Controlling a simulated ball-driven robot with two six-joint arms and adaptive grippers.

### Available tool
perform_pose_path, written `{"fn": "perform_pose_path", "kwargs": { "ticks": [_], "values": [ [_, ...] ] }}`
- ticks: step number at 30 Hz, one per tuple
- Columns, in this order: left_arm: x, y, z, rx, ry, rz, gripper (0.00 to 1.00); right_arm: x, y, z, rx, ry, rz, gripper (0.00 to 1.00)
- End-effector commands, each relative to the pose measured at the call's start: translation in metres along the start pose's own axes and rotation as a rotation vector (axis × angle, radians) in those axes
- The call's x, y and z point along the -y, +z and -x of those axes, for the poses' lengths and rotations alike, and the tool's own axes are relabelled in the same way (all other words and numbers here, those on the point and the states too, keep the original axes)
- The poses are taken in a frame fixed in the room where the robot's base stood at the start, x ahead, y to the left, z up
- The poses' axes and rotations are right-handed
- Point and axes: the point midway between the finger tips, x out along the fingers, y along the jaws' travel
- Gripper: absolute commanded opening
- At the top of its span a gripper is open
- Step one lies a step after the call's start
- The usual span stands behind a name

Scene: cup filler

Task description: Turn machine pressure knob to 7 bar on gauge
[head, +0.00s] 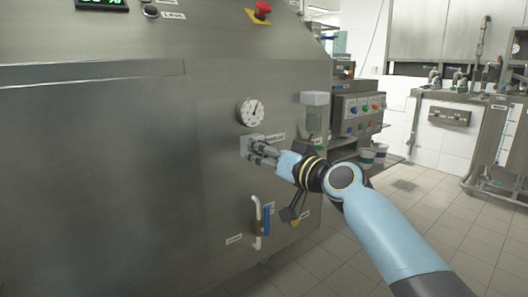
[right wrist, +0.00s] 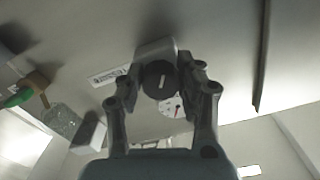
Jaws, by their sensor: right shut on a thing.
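In the head view the fingers mostly hide the knob. My left gripper is not in view.
A red emergency button (head: 262,9) is at the machine's top. Below my right gripper are a white pipe handle (head: 257,222) and a blue lever (head: 266,220). A panel with coloured buttons (head: 364,107) and cups (head: 373,154) stand to the right. Tiled floor is open at right.

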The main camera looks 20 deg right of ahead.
Motion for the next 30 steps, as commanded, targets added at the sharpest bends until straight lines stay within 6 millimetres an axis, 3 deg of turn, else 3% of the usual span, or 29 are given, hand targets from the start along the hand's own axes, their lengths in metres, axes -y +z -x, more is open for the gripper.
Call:
{"fn": "perform_pose_path", "kwargs": {
  "ticks": [15, 30],
  "values": [
    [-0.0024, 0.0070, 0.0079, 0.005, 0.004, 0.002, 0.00, 0.0016, -0.0013, 0.0000, -0.001, 0.000, -0.342, 0.03],
    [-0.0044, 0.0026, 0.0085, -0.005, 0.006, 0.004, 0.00, 0.0015, -0.0007, 0.0000, -0.001, 0.000, -0.426, 0.03]
  ]
}}
